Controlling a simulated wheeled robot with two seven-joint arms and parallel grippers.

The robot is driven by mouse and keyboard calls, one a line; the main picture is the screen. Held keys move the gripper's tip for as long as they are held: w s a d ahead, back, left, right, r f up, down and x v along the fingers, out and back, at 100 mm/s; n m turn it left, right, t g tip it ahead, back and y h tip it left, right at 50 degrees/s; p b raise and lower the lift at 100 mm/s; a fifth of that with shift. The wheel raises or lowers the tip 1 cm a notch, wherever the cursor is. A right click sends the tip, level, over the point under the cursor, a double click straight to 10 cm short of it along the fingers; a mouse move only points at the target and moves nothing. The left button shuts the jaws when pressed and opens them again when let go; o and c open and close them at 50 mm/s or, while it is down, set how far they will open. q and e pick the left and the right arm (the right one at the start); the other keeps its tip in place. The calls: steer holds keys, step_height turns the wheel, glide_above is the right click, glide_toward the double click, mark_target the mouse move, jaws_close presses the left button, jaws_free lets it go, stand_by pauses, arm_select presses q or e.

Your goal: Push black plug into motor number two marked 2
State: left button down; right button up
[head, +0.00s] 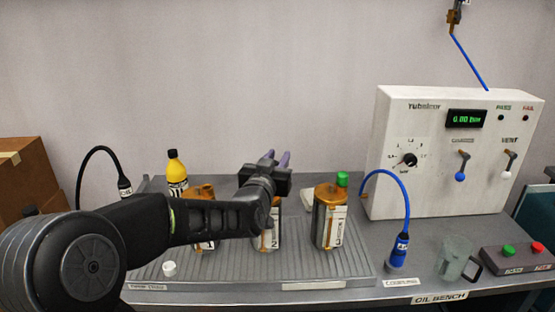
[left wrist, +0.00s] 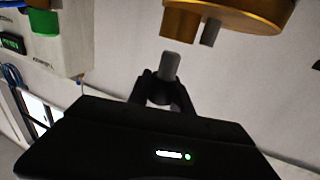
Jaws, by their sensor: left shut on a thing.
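Motor two (head: 267,240), with a white label reading 2, stands in the middle of a ribbed tray, its top hidden behind my arm. My left gripper (head: 276,160) is above it, its purple fingertips close together. In the left wrist view my gripper (left wrist: 161,91) is shut on a small dark plug with a grey cylindrical end (left wrist: 169,66), apparently the black plug. An orange-brown motor top (left wrist: 225,18) with a grey stub shows just beyond it, and I see a gap between them. The head view hides the plug. My right gripper is out of view.
Another motor (head: 330,222) stands right of motor two, and one (head: 203,193) is partly behind my arm. A yellow bottle (head: 175,168), a black cable (head: 82,165), a blue hose (head: 405,200), a clear jug (head: 454,257) and a test panel (head: 430,190) surround the tray (head: 345,264).

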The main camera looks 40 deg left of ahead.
arm_select(q)
steer(key=shift+b, duration=0.9)
stand_by(1.6)
steer(key=shift+f+b, duration=1.9)
steer(key=shift+b, duration=0.1)
steer(key=c, duration=1.1)
jaws_free()
steer(key=shift+r, duration=0.1)
steer(key=shift+v, duration=3.9)
